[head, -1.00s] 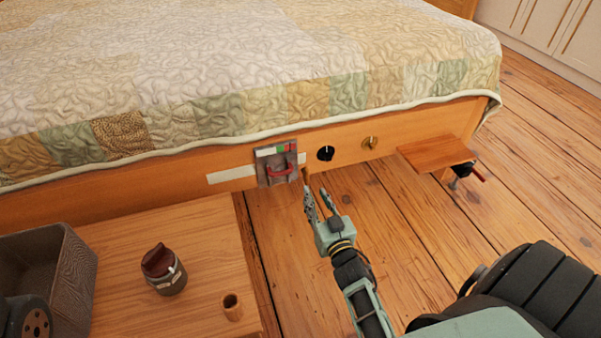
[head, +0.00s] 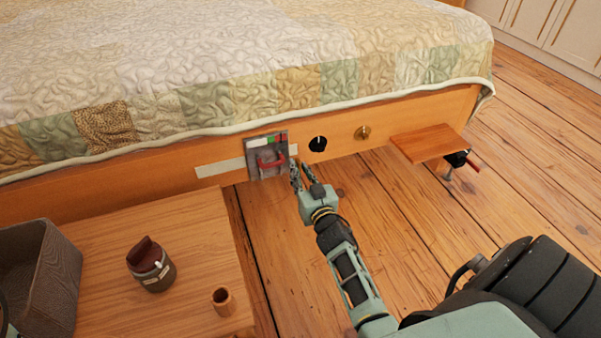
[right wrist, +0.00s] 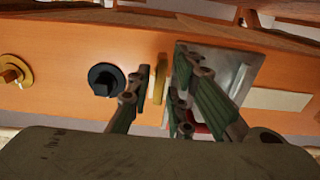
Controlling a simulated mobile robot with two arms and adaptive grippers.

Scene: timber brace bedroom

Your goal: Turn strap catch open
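A grey metal plate (head: 252,164) with a red handle (head: 270,162) and a green and red marking at its top is fixed to the wooden bed rail; I take it for the strap catch. My right gripper (head: 300,168) is at the plate's lower right edge, fingers apart. In the right wrist view, the open gripper (right wrist: 163,88) has one finger before the plate (right wrist: 240,75) and the other near the black knob (right wrist: 103,77). A thin yellowish piece (right wrist: 158,80) shows between the fingers. The red handle is mostly hidden there. My left gripper is out of view.
A pale strip (head: 218,168) runs along the rail (head: 100,188). Right of the plate are a brass knob (head: 362,132) and a small wooden shelf (head: 430,142) with a clamp (head: 458,160). A low table (head: 190,250) carries a jar (head: 150,265), a wooden cup (head: 223,301) and a bin (head: 60,275).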

